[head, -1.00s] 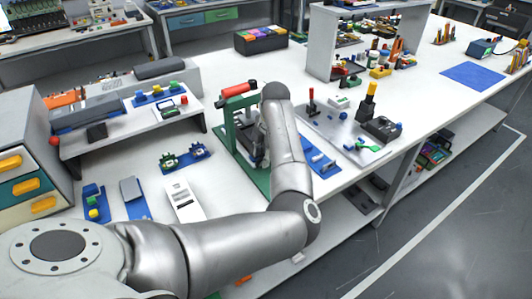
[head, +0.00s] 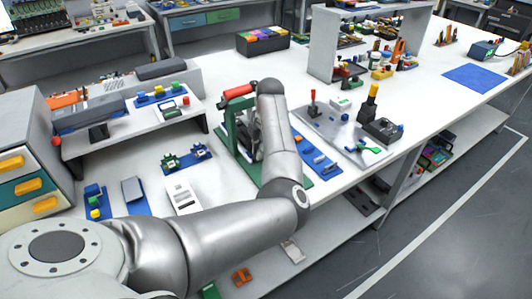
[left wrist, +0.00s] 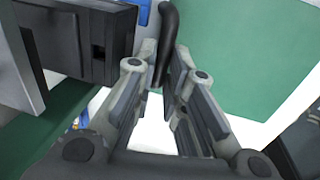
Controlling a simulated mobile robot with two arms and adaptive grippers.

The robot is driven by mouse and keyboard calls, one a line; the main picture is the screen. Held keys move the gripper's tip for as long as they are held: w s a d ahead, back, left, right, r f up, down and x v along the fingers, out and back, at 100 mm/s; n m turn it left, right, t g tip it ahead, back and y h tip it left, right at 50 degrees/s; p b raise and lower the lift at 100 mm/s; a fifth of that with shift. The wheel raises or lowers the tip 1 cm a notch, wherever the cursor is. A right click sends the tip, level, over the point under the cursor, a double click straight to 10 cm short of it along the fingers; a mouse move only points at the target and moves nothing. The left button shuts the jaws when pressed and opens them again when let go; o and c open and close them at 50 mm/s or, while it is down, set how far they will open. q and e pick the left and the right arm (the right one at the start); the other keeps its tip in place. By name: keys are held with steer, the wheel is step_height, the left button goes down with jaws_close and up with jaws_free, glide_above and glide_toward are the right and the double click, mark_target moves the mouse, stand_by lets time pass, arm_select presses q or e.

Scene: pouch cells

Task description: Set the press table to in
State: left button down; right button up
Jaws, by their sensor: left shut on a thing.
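The press (head: 228,140) has a green frame with a red-gripped lever (head: 239,90) on top and stands on a green base on the bench. My left arm hangs over its right side and hides much of its inside in the head view. In the left wrist view my left gripper (left wrist: 165,75) is shut on a black bar-like handle (left wrist: 168,35), which lies between its fingers. A dark block (left wrist: 80,40) with a grey plate beside it is left of the fingers. The press table's position cannot be told clearly. My right gripper is not in view.
Right of the press are a blue strip (head: 316,154) with small parts and a grey plate (head: 330,125) with a red-knobbed lever and a black-and-yellow device. Left are a white device (head: 181,195) and a blue mat with green parts (head: 188,158). The bench front edge is close.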

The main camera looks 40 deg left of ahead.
arm_select(q)
steer(key=shift+a+r, duration=0.15)
steer(key=c, duration=1.5)
jaws_free()
steer(key=shift+w+a, duration=0.1)
steer(key=r, duration=0.2)
steer(key=d+r, duration=0.1)
steer(key=r, duration=0.4)
steer(key=shift+s+d+r, duration=0.1)
steer(key=shift+s+d, duration=0.1)
steer(key=shift+s, duration=0.1)
steer(key=shift+d, duration=0.1)
